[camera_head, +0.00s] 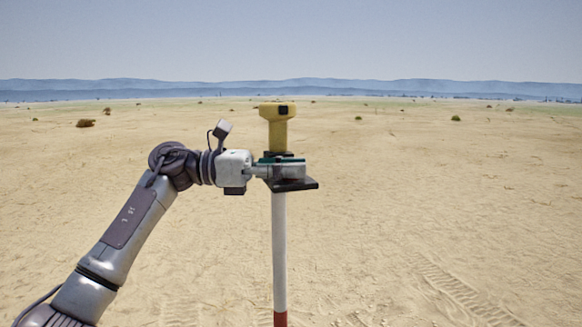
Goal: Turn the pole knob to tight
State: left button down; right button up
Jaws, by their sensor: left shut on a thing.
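A red and white pole (279,250) stands upright in front of me, white above and red at the bottom of the view. A yellow device (277,112) with a small dark window sits on top of it. A dark and green mount is just below the device. My left gripper (290,174) reaches in from the left at the top of the pole, right under the yellow device, and is shut there. I take the part in its jaws to be the pole knob, but the fingers hide it. My right gripper is not in view.
Open, flat sandy ground (430,220) surrounds the pole, with tyre tracks (455,285) at the lower right. Small shrubs (85,123) are scattered far off, and low hills line the horizon. No obstacle shows near the arm or pole.

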pick_arm(q)
jog(key=c, duration=0.8)
grip_release()
